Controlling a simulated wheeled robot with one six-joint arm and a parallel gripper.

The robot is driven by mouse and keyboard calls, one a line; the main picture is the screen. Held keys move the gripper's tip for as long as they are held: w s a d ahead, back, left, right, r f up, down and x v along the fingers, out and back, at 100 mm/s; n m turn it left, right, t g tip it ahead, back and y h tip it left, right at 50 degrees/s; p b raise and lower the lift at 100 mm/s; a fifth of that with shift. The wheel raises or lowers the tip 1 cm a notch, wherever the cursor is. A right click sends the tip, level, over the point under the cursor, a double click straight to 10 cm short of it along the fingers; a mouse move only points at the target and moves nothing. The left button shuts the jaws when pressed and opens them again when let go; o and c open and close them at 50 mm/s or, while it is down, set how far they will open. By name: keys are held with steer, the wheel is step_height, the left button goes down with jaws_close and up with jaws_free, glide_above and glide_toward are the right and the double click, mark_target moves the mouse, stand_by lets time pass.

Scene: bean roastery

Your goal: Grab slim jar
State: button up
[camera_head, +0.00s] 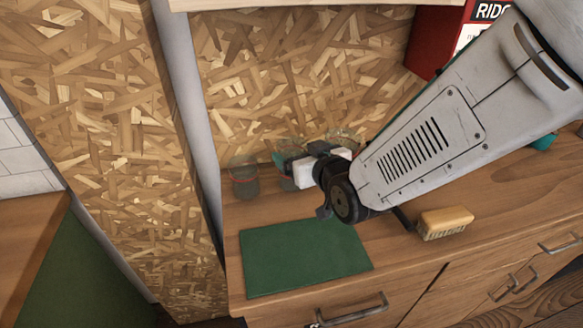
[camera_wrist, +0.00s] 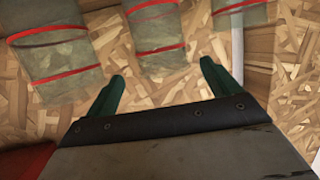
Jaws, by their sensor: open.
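Three clear glass jars with red bands stand by the chipboard wall. In the wrist view they are a wide left jar (camera_wrist: 62,50), a narrower middle jar (camera_wrist: 157,38) and a narrow right jar (camera_wrist: 238,14). I cannot tell for sure which is the slim jar. My gripper (camera_wrist: 162,82) is open and empty, with its green fingers pointing toward the middle jar, apart from it. In the head view, my gripper (camera_head: 287,165) partly hides the jars behind it; the leftmost jar (camera_head: 243,182) shows clear of it.
A green mat (camera_head: 304,258) lies at the front left of the wooden counter (camera_head: 400,262). A tan brush or sponge (camera_head: 445,222) lies right of it, under my arm. A red box (camera_head: 432,45) stands at the back right. A grey post (camera_head: 185,95) bounds the left, a shelf (camera_head: 290,4) the top.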

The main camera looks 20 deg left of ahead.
mark_target(286, 145)
steer(key=x, duration=0.3)
steer(key=shift+a+f, duration=0.35)
steer(key=shift+f, duration=0.05)
steer(key=shift+w+a+f, duration=0.1)
steer(key=shift+w+a, duration=0.25)
steer(key=shift+w, duration=0.15)
steer(key=c, duration=1.4)
